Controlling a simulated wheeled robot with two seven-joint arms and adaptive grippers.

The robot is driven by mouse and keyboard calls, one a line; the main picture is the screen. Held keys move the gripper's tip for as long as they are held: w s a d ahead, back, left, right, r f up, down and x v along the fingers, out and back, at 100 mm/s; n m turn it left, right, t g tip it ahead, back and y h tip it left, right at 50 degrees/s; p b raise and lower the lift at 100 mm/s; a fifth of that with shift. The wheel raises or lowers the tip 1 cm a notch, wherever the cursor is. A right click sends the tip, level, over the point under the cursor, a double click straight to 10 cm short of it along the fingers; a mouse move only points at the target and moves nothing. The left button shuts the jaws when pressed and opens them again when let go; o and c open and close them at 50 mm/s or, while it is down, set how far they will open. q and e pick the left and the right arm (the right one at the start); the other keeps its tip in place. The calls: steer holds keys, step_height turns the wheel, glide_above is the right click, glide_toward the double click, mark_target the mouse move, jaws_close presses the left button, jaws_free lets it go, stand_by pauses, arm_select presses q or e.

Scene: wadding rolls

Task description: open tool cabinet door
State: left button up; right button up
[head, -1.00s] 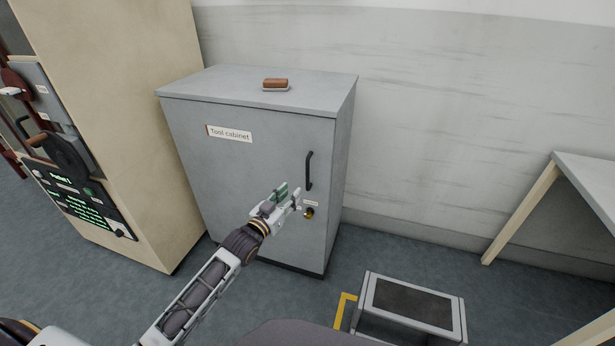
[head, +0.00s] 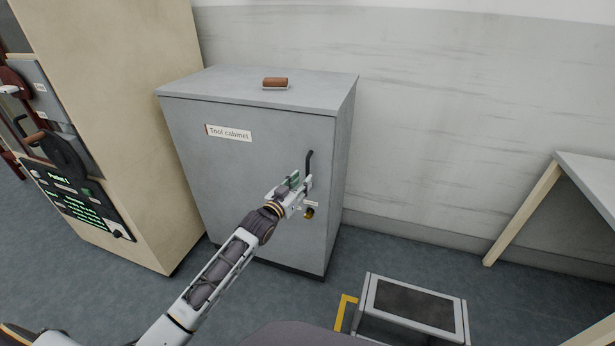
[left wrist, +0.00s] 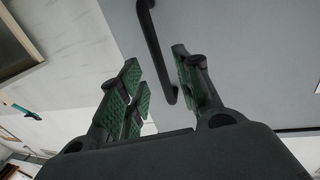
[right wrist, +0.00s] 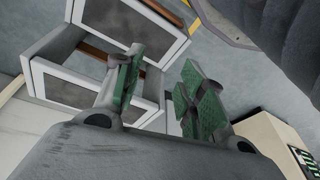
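The grey tool cabinet (head: 250,170) stands against the wall, its door shut. A dark vertical bar handle (head: 309,162) is near the door's right edge, with a brass lock (head: 308,213) below it. My left gripper (head: 303,180) is open at the lower part of the handle and partly hides it. In the left wrist view the handle (left wrist: 155,45) runs down toward the space between the open, green-padded fingers (left wrist: 160,85). I cannot tell whether they touch it. My right gripper (right wrist: 155,85) is open and empty in the right wrist view, away from the cabinet.
A brown-topped brush or block (head: 275,83) lies on the cabinet top. A beige machine cabinet (head: 130,130) with a control panel stands at left. A step stool (head: 463,315) is on the floor at front right, and a table (head: 590,180) stands at right.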

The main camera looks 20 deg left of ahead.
mark_target(307, 175)
arm_select(q)
steer(key=shift+b+x, duration=0.45)
steer(key=shift+x, duration=1.65)
steer(key=shift+w+d, duration=0.1)
steer(key=shift+w, duration=0.2)
arm_select(e)
steer(key=shift+s+a+r, duration=0.1)
steer(key=shift+a+r, duration=0.05)
steer(key=shift+r, duration=0.7)
arm_select(q)
steer(key=c, duration=0.6)
jaws_close()
arm_select(e)
steer(key=shift+w+t, duration=0.3)
steer(key=shift+w, duration=0.05)
